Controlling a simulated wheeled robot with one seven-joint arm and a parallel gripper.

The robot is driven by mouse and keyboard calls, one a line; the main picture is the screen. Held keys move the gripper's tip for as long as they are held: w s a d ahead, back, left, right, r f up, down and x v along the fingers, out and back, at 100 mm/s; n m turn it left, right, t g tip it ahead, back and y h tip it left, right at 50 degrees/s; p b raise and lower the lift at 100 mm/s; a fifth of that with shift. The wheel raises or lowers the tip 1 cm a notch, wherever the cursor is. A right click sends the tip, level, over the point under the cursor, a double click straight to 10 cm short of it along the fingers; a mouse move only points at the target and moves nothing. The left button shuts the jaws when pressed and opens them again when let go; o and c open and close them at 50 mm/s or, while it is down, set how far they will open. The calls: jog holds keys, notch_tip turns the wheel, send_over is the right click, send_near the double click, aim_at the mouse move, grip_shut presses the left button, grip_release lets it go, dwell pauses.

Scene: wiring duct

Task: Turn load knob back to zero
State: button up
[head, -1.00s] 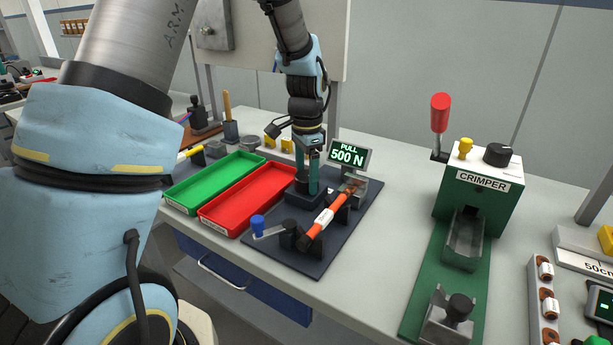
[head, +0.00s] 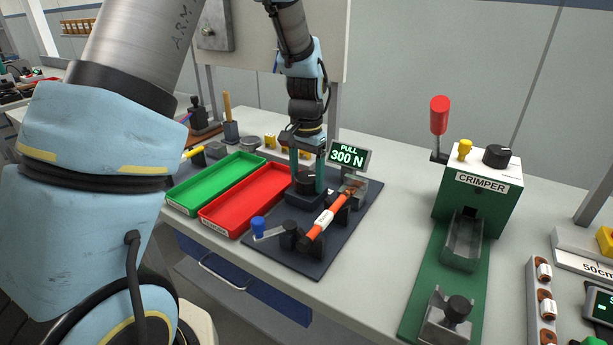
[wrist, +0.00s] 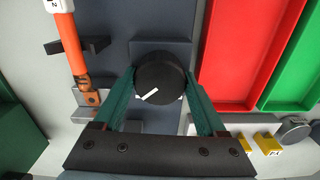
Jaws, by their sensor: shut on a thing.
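The load knob (wrist: 160,80) is a round black knob with a white pointer mark, in the middle of the wrist view. It also shows in the head view (head: 306,180), on the dark pull tester base (head: 290,258). My gripper (wrist: 160,92) has its two green fingers on either side of the knob and is shut on it; in the head view the gripper (head: 308,178) reaches down from above. The pull display (head: 347,156) reads 300 N. An orange cable (head: 339,205) with a white label lies across the tester's holders.
A red tray (head: 250,200) and a green tray (head: 215,183) lie left of the tester. A crank with a blue handle (head: 258,224) is at the front. The green crimper (head: 480,195) stands to the right, with bare bench between.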

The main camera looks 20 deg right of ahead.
aim_at(307, 176)
jog(key=n+p, duration=0.1)
jog(key=n, duration=0.4)
jog(key=shift+r+n, duration=0.1)
jog(key=shift+n, duration=0.2)
jog(key=shift+n+p, duration=0.55)
jog(key=shift+n, duration=1.45)
jog(key=o, duration=1.3)
notch_tip(307, 176, up, 11)
jog(key=shift+f+b, duration=0.15)
jog(key=shift+b, duration=0.9)
